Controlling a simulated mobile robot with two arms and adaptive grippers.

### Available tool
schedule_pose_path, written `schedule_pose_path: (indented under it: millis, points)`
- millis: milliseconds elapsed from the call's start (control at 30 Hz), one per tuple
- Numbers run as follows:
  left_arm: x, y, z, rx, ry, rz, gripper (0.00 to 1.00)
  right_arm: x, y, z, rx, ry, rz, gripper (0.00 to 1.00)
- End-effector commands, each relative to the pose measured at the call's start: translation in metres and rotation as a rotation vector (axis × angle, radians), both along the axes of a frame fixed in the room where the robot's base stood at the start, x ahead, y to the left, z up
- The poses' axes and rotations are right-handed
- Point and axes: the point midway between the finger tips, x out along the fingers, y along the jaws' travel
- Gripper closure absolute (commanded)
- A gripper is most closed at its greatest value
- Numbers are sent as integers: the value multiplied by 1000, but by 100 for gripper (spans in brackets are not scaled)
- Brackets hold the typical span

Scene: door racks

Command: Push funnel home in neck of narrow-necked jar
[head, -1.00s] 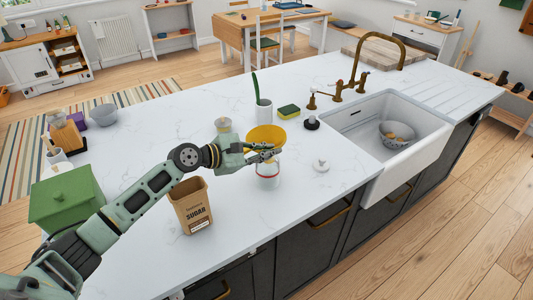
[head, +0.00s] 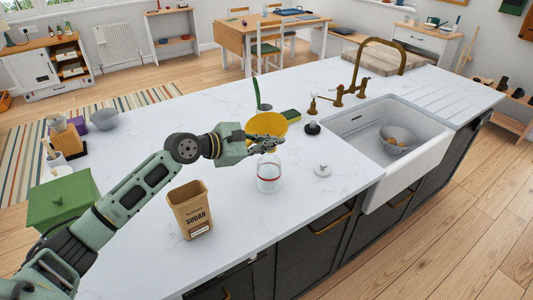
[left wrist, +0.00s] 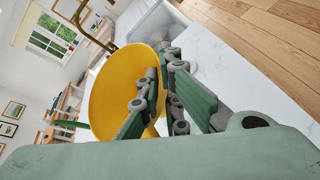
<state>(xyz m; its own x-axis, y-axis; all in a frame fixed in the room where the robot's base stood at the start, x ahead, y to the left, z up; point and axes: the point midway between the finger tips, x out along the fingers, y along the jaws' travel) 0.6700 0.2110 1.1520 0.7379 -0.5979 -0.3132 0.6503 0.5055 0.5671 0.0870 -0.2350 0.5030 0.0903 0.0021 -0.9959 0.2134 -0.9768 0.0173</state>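The yellow funnel (head: 267,124) is in my left gripper (head: 270,143), above and slightly behind the jar in the head view. Its wide mouth is tilted. In the left wrist view the yellow bowl (left wrist: 115,90) fills the middle, with the gripper's fingers (left wrist: 160,90) closed at its edge; the spout is mostly hidden. The clear narrow-necked jar (head: 268,176), with a reddish band, stands upright on the counter just below the gripper. Funnel and jar look apart. My right gripper is not in view.
A sugar packet (head: 191,211) stands left of the jar, and a small white lid-like piece (head: 322,170) lies to its right. A sponge (head: 291,116) and a dark-based stopper (head: 312,127) are behind. The sink (head: 388,137) is at right.

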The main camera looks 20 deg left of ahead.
Motion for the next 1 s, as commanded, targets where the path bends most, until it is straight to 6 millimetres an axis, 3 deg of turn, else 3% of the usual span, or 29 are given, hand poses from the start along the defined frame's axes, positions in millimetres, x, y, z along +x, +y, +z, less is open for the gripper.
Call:
schedule_pose_path:
  millis: [33,300,533,667,800,1000]
  points:
    - [-6,-14,5,1,-1,-9,100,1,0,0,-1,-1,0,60]
    - [-24,-71,40,-3,-2,-10,100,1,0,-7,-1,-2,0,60]
    - [-32,-96,58,-2,5,-6,100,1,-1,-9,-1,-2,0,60]
    - [-22,-89,63,23,43,0,100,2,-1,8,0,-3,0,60]
    - [-1,-61,62,61,114,15,100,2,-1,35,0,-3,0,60]
    - [19,-20,55,90,187,46,100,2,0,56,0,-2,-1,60]
